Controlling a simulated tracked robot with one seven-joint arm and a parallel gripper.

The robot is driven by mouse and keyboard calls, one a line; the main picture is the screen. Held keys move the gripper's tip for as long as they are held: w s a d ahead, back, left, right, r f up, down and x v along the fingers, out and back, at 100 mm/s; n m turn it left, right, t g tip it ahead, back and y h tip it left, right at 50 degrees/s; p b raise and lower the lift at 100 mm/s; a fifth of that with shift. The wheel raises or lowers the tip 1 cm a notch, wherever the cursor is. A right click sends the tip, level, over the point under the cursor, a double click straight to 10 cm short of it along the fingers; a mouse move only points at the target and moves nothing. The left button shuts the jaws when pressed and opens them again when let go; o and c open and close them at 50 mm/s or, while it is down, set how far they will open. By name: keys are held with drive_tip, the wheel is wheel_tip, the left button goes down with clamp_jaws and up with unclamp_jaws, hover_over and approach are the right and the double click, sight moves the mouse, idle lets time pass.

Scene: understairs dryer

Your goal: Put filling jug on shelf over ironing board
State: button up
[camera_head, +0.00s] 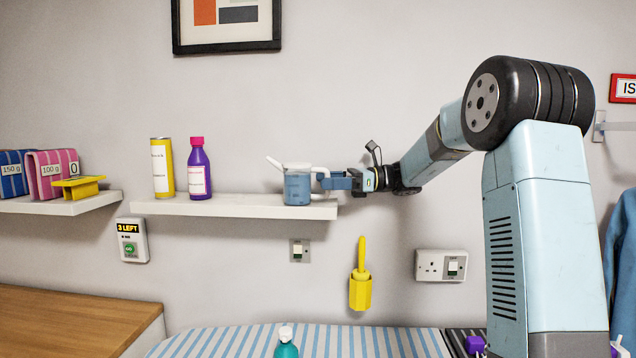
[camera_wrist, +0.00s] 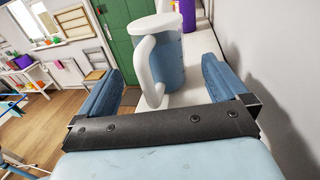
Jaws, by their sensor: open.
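The filling jug (camera_head: 297,188) is blue with a white top, spout and handle. It stands upright on the right part of the white shelf (camera_head: 235,207) above the striped ironing board (camera_head: 310,343). My gripper (camera_head: 336,181) is at the jug's right, on its handle side. In the wrist view the jug (camera_wrist: 167,70) and its white handle (camera_wrist: 143,62) show between the two blue fingers of my gripper (camera_wrist: 162,85). The fingers are apart, with a gap on both sides of the jug. The jug's base is partly hidden in the wrist view.
A yellow can (camera_head: 162,168) and a purple bottle (camera_head: 199,170) stand on the same shelf, left of the jug. A second shelf (camera_head: 70,203) at far left holds packets and a yellow piece. A yellow brush holder (camera_head: 360,290) hangs below. A teal bottle (camera_head: 286,345) stands by the board.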

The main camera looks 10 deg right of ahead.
drive_tip(key=d, duration=0.7)
